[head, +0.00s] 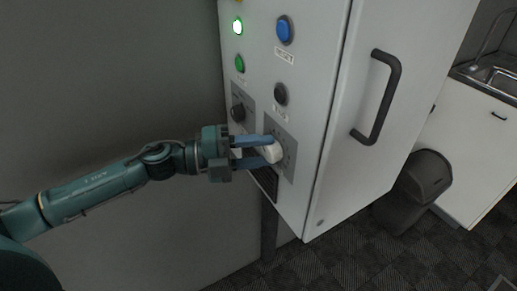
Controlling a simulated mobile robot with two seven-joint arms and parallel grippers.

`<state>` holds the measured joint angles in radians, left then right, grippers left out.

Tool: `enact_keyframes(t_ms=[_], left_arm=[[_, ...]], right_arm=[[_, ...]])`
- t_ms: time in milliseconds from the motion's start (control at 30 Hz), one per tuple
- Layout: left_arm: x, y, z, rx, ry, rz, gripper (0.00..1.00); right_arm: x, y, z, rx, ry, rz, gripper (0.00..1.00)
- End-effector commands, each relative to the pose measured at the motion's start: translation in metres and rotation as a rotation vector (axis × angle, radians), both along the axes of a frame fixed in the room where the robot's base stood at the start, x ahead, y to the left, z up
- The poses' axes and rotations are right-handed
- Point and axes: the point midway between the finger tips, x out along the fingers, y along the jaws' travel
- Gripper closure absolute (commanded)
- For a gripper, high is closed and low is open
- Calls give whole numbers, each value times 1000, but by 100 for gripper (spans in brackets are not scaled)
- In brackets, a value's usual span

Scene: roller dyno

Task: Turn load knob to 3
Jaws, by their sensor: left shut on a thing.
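The load knob (272,153) is a pale, rounded knob on a grey dial plate (290,158) low on the front of a light grey cabinet. My left gripper (262,152) reaches in from the left and is shut on this knob, with one blue finger above it and one below. The scale marks around the dial are too small to read, so the knob's setting cannot be told. My right gripper is not in view.
Above are a blue button (284,30), a black button (281,94), a lit green lamp (238,26), a green button (240,64) and a dark knob (238,113). A black door handle (378,97) sticks out at right. A dark bin (422,180) stands beside a sink counter (468,150).

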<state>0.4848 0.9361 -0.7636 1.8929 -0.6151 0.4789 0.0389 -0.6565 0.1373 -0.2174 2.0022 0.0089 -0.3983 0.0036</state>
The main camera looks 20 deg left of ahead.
Motion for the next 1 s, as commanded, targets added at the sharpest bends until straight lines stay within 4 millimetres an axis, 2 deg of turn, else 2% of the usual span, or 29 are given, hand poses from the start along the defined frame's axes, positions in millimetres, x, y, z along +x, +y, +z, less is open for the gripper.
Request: enact_keyframes(t_ms=[233,267,500,800,867,1000], left_arm=[[0,0,-1,0,1,-1,83],[0,0,-1,0,1,-1,58],[0,0,0,0,1,0,39],[-1,3,-1,0,1,1,39],[-3,8,-3,1,3,1,39],[-12,30,-6,5,3,2,39]], right_arm=[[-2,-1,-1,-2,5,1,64],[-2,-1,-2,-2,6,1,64],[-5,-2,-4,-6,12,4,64],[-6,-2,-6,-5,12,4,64],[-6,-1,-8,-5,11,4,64],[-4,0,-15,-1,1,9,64]])
